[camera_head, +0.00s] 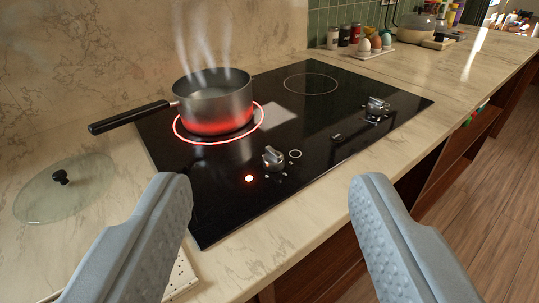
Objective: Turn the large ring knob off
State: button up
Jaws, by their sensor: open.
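A silver knob (273,158) stands on the near part of the black glass cooktop (205,220), with a white ring mark beside it and a lit red light to its left. A second silver knob (377,106) stands farther right, with no lit light visible. The large ring (176,131) glows red under a steaming metal pot (214,105). My gripper (271,185) is open and empty, its fingers spread wide on either side of the near knob in the picture and apart from it.
The pot's black handle (130,117) points left over the counter. A glass lid (65,188) lies at the left. The smaller ring (311,83) is unlit. Jars (344,36) and an egg holder (372,50) stand behind. The space around the near knob is clear.

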jog(key=w+r+m+g, duration=0.2)
jog(key=w+m+g, duration=0.2)
jog(key=w+g, duration=0.55)
jog(key=m+g, duration=0.6)
jog(key=g, duration=0.1)
send_near(274, 151)
notch_tip(274, 151, down, 10)
jog(key=shift+r, duration=0.2)
jog(key=shift+c, duration=0.2)
jog(key=c, duration=0.9)
